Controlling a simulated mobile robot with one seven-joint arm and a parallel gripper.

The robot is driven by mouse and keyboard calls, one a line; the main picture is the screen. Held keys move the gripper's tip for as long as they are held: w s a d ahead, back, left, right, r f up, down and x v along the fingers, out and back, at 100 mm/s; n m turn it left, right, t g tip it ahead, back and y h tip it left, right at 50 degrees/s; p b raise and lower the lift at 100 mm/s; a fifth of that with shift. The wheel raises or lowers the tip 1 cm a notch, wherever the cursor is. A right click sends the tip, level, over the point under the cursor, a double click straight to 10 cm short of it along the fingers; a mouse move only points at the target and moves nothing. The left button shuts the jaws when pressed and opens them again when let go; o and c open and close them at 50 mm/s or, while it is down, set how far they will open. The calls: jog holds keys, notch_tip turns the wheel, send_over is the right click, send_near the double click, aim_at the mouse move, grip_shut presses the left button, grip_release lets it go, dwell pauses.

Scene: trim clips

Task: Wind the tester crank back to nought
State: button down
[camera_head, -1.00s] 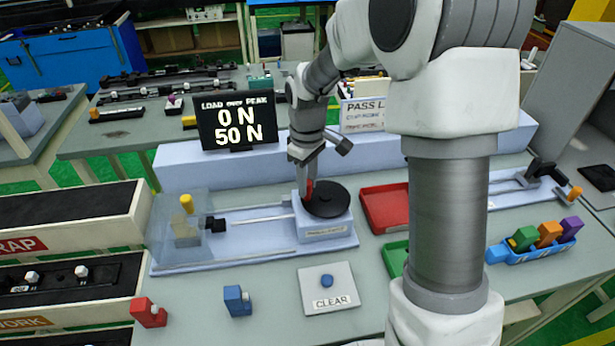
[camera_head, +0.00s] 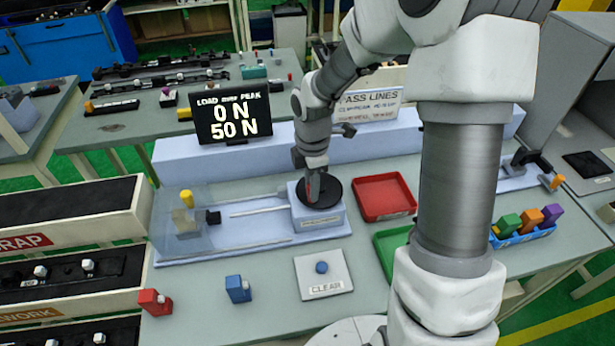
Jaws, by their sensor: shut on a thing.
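The tester (camera_head: 322,222) is a pale blue bench unit with a round black crank wheel (camera_head: 332,193) on top. My gripper (camera_head: 313,194) points down at the left part of the wheel, shut on the red crank handle (camera_head: 313,186), which is mostly hidden by the fingers. A thin rod runs left from the tester block to a black grip piece (camera_head: 213,218) beside a clear guard (camera_head: 181,232). The display (camera_head: 234,118) behind reads load 0 N and peak 50 N.
A CLEAR pad (camera_head: 323,275) with a blue button lies in front. A red tray (camera_head: 385,197) and a green tray (camera_head: 391,255) are to the right. A red clip (camera_head: 154,302) and a blue clip (camera_head: 238,289) stand near the front edge. A blue rack (camera_head: 524,234) holds several coloured clips.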

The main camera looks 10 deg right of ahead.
aim_at(324, 202)
jog(key=n+p, duration=0.1)
jog(key=d+n+p, duration=0.1)
jog(key=n+p, duration=0.1)
jog(key=shift+s+d+r+n, duration=0.2)
jog(key=shift+s+n, duration=0.1)
jog(key=shift+s, duration=0.1)
jog(key=shift+d+f+n+p, duration=0.1)
jog(key=shift+d+n+p, duration=0.25)
jog(key=shift+n+p, duration=0.55)
jog(key=shift+d+f+n+p, duration=0.1)
jog(key=shift+d+n+p, duration=0.25)
jog(key=shift+n+p, duration=0.55)
jog(key=shift+n, duration=0.3)
jog(key=c, duration=0.7)
grip_release()
jog(key=shift+o, duration=0.2)
notch_tip(324, 202, up, 17)
jog(key=p, duration=0.1)
jog(key=shift+r, duration=0.2)
jog(key=shift+s, duration=0.1)
